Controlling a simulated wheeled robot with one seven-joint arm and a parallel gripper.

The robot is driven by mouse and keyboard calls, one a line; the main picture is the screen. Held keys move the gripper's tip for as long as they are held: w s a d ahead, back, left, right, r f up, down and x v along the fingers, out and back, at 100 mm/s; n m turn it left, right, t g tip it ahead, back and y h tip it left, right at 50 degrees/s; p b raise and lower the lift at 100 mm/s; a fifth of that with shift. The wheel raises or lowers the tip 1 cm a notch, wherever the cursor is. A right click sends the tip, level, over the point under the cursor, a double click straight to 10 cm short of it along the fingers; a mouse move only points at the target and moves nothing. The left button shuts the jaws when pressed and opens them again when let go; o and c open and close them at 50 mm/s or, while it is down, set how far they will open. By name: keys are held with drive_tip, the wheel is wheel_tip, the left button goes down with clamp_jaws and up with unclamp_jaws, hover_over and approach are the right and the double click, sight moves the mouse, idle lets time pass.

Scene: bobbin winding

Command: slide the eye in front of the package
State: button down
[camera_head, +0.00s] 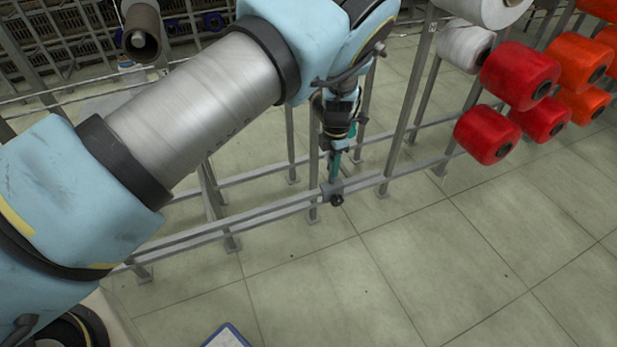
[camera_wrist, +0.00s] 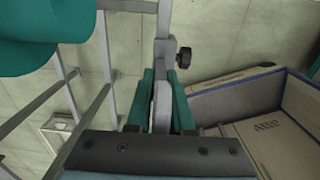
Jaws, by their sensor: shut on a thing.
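My gripper (camera_head: 335,172) has teal fingers and points down at the front rail of the grey rack. In the wrist view its fingers (camera_wrist: 161,118) are shut on the light grey stem (camera_wrist: 161,98) of the eye's slider. The slider's grey clamp block (camera_head: 327,189) sits on the rail, with a black knob (camera_head: 337,200) on its side. The knob also shows in the wrist view (camera_wrist: 183,58). I cannot make out the eye's opening; the fingers hide that part. A teal package (camera_wrist: 40,38) fills the upper left of the wrist view, left of the fingers.
Red packages (camera_head: 520,75) and a white package (camera_head: 465,47) hang on the rack to the right. A brown tube (camera_head: 141,32) is at upper left. A blue-edged bin (camera_head: 226,338) stands at the bottom; the wrist view shows a cardboard-lined box (camera_wrist: 265,135).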

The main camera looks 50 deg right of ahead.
drive_tip(key=shift+s+d+b, duration=0.2)
drive_tip(key=shift+s+d, duration=0.15)
drive_tip(key=shift+d, duration=0.3)
drive_tip(key=shift+s+d+b, duration=0.15)
drive_tip(key=shift+s+d, duration=0.15)
drive_tip(key=shift+d, duration=0.3)
drive_tip(key=c, duration=0.8)
unclamp_jaws()
drive_tip(key=shift+w, duration=0.1)
wheel_tip(320, 180, up, 11)
drive_tip(key=b, duration=0.2)
drive_tip(key=shift+f, duration=0.1)
